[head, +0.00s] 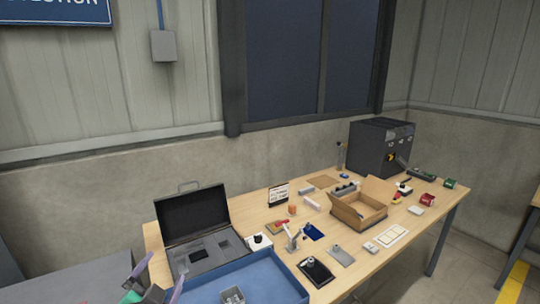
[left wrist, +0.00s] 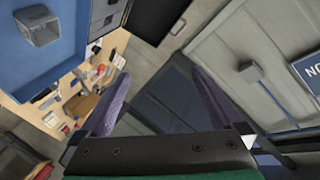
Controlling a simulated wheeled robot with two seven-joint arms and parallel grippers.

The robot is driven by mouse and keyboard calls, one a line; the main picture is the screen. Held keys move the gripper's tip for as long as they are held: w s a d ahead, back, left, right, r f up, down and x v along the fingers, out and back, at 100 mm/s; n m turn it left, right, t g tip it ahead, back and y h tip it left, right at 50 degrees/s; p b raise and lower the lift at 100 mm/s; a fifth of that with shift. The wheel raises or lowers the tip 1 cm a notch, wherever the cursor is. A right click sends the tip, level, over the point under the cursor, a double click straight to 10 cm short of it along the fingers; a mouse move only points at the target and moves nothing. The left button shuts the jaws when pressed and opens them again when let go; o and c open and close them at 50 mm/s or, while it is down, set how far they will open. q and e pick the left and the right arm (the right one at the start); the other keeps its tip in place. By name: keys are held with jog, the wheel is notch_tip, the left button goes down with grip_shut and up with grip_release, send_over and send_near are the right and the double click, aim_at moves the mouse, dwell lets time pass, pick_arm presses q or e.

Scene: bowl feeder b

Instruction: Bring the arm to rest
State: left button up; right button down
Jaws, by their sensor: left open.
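My left gripper (head: 166,267) shows at the lower left edge of the head view, its purple fingers apart with nothing between them. It is left of the open black case and beside the blue tray's left end; its height above them is hard to tell. In the left wrist view the two purple fingers (left wrist: 160,74) are spread wide and empty, with wall and window behind the gap. My right gripper is in neither view.
A wooden table (head: 274,229) holds an open black case (head: 193,214), a blue tray (head: 216,279) with a grey metal cup (head: 232,297), an open cardboard box (head: 344,212) and small parts. A dark machine (head: 371,149) stands at the far end. A grey surface (head: 62,284) lies lower left.

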pick_arm(q)
jog(key=s+d+f+n+g+h, duration=0.2)
jog(key=s+f+n+g, duration=0.4)
jog(key=s+f+g, duration=1)
jog(key=s+f+t+b, duration=0.1)
jog(key=s+f+b, duration=0.2)
jog(key=f, duration=1.4)
jog(key=s+f+t+b, duration=0.2)
jog(key=s+f+b, duration=0.1)
jog(key=f, duration=1.3)
jog(key=s+a+f+b, duration=0.2)
jog(key=s+f, duration=0.6)
jog(key=f, duration=0.1)
jog(key=s+a+f+g+b, duration=0.1)
jog(key=s+f+b, duration=0.1)
jog(key=s+f, duration=0.6)
jog(key=shift+a+f+m+g, duration=0.3)
jog(key=shift+a+f, duration=0.05)
jog(key=shift+f, duration=0.05)
